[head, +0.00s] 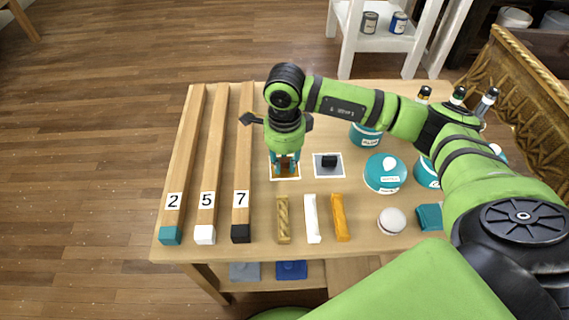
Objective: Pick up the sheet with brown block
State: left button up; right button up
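The sheet with the brown block (285,177) lies on the wooden table, a small white-edged square with a brown face. My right gripper (285,162) points straight down over it. Its teal fingers stand apart on either side of the sheet's middle, close to its surface. The block itself is mostly hidden by the gripper, and I cannot make out contact with it. My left gripper is not in view.
A grey sheet with a black block (329,161) lies just right. Long wooden bars labelled 2, 5 and 7 (208,165) lie left. Gold (283,220), white (312,218) and orange (340,218) bars lie in front. Teal tins (385,174) stand right.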

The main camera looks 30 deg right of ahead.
aim_at(284, 161)
jog(key=shift+c, duration=0.2)
jog(key=shift+r, duration=0.55)
notch_tip(284, 161, up, 3)
jog(key=shift+f, duration=0.1)
jog(key=s+d+r, duration=0.1)
jog(key=d+r, duration=0.1)
jog(key=d, duration=0.1)
jog(key=s+d+r, duration=0.1)
jog(key=d+r, duration=0.1)
jog(key=d, duration=0.2)
jog(key=s+d+r, duration=0.1)
jog(key=d+r, duration=0.2)
jog(key=d, duration=0.1)
jog(key=shift+s+b, duration=0.3)
